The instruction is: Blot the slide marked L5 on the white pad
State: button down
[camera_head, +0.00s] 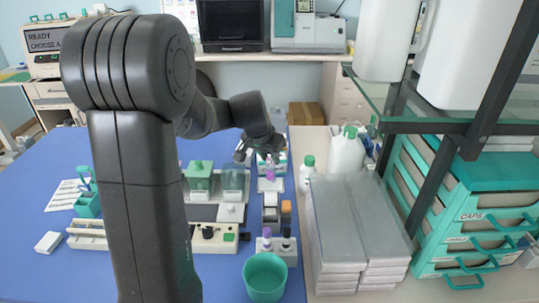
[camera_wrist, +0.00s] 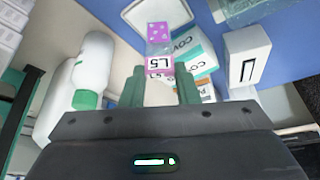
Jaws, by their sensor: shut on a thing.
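My gripper (camera_wrist: 163,88) is shut on the slide marked L5 (camera_wrist: 160,65), with its green fingers on either side of the slide's label end. The slide has a pink label, a clear glass stretch and a pink end with pale spots, pointing away from the gripper. A white pad (camera_wrist: 178,12) lies behind the spotted end in the wrist view; I cannot tell whether they touch. In the head view, my gripper (camera_head: 267,156) is at the far right of the blue mat, with the pink of the slide (camera_head: 270,174) just above the white pad (camera_head: 271,187).
A white bottle with a green cap (camera_head: 308,172) and stacked trays (camera_head: 362,225) stand to the right. Lidded staining jars (camera_head: 198,178) are left, and a green cup (camera_head: 265,274) is in front. The left mat has bare areas.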

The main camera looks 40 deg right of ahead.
jog(key=shift+f+b, duration=0.6)
dwell(4.0)
jog(key=shift+r, duration=0.1)
notch_tip(320, 180, up, 6)
jog(key=p, duration=0.4)
